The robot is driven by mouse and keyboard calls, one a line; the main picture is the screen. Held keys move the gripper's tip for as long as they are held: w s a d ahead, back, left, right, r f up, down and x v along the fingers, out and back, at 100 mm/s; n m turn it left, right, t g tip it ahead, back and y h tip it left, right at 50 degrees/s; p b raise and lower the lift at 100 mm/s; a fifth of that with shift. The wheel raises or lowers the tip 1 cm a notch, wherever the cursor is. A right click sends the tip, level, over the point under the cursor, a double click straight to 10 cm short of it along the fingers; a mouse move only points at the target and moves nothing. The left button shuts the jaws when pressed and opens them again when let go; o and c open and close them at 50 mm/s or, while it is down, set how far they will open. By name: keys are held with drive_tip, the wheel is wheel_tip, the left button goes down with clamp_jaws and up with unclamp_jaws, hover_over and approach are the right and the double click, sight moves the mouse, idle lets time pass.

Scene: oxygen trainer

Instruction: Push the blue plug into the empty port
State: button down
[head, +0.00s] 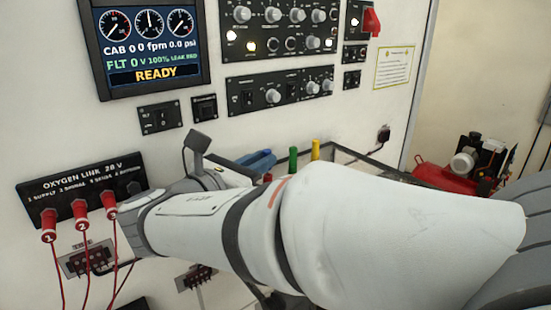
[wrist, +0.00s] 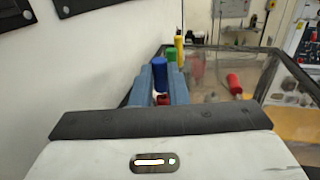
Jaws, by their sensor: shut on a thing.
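The blue plug (wrist: 160,73) stands upright between the two blue-grey fingers of my gripper (wrist: 160,85) in the wrist view, and the gripper is shut on it. In the head view my gripper (head: 258,159) is above the tray, and I cannot make out the plug apart from the fingers. The black Oxygen Link panel (head: 85,188) is on the wall at left. Red plugs 1 (head: 48,224), 2 (head: 81,213) and a third (head: 109,204) sit in its ports. The fourth port (head: 130,188) is largely hidden by my arm.
A dark-edged tray (wrist: 262,97) lies beyond my gripper. A green plug (head: 292,160) and a yellow plug (head: 315,150) stand near it. A red cylinder (wrist: 233,82) is farther right. Red cables hang below the panel. A red compressor (head: 447,178) stands at far right.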

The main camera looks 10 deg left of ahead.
drive_tip(key=shift+f+b, duration=0.4)
drive_tip(key=shift+f, duration=0.35)
drive_tip(key=c, duration=1.3)
unclamp_jaws()
drive_tip(key=shift+r, duration=0.1)
drive_tip(key=shift+c, duration=0.2)
drive_tip(key=b+v, duration=0.1)
drive_tip(key=v, duration=0.6)
drive_tip(key=shift+s+a+b, duration=0.25)
drive_tip(key=shift+s+b, duration=0.1)
